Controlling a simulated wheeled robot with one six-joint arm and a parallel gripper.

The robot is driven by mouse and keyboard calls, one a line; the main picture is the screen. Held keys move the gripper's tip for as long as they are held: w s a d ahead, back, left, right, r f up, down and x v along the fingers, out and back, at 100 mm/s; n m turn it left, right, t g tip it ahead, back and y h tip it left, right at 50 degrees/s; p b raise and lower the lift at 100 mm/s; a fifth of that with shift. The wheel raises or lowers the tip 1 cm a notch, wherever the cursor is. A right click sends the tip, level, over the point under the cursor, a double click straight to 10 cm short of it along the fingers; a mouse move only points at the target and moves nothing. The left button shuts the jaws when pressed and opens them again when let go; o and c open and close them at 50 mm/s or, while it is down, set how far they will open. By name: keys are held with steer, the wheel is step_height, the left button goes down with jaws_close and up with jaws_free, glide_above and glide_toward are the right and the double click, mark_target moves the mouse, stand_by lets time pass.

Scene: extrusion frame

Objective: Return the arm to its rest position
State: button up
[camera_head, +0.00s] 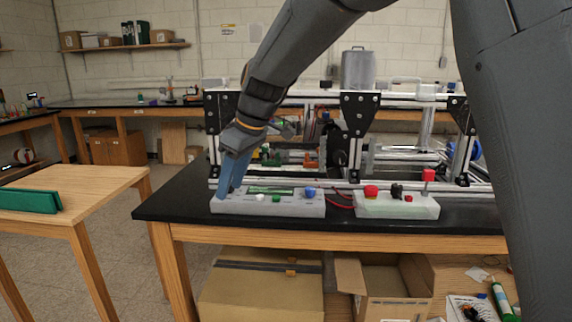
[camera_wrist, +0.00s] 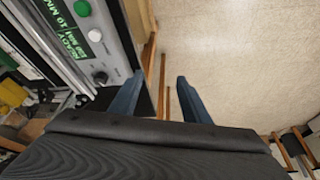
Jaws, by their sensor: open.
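My gripper (camera_head: 228,178) points down at the left end of a grey control box (camera_head: 315,210) on the black bench top. In the wrist view my gripper (camera_wrist: 160,97) has its two blue fingers spread apart, with only table edge and floor showing between them. The control box also shows in the wrist view (camera_wrist: 118,42), left of the fingers, with a green lit display, a green button, a white button and a knob. I cannot tell whether a fingertip touches the box. My arm reaches down from the top of the head view.
A second box (camera_head: 395,207) with red buttons stands to the right. An aluminium extrusion frame (camera_head: 345,97) with black brackets rises close behind my gripper. A wooden table (camera_head: 100,182) with a green object (camera_head: 30,200) stands at left. Cardboard boxes (camera_head: 262,290) sit under the bench.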

steer(key=s+d+f+m+h, duration=0.1)
steer(key=s+d+f+m, duration=0.3)
steer(key=d, duration=0.5)
steer(key=s+d+f+m+h, duration=0.1)
steer(key=s+d+f+m, duration=0.2)
steer(key=s+d+f, duration=0.35)
steer(key=s+d+f+m+h, duration=0.1)
steer(key=s+d+f+m, duration=0.2)
steer(key=d, duration=0.8)
steer(key=s+d+f+m, duration=0.2)
steer(key=s+d, duration=0.1)
steer(key=s, duration=0.2)
steer(key=s+d+f+m+g+h, duration=0.1)
steer(key=s+d+m, duration=0.1)
steer(key=s, duration=0.3)
steer(key=shift+s+d+f+g, duration=0.3)
steer(key=shift+s+d+f, duration=0.1)
steer(key=shift+d, duration=0.15)
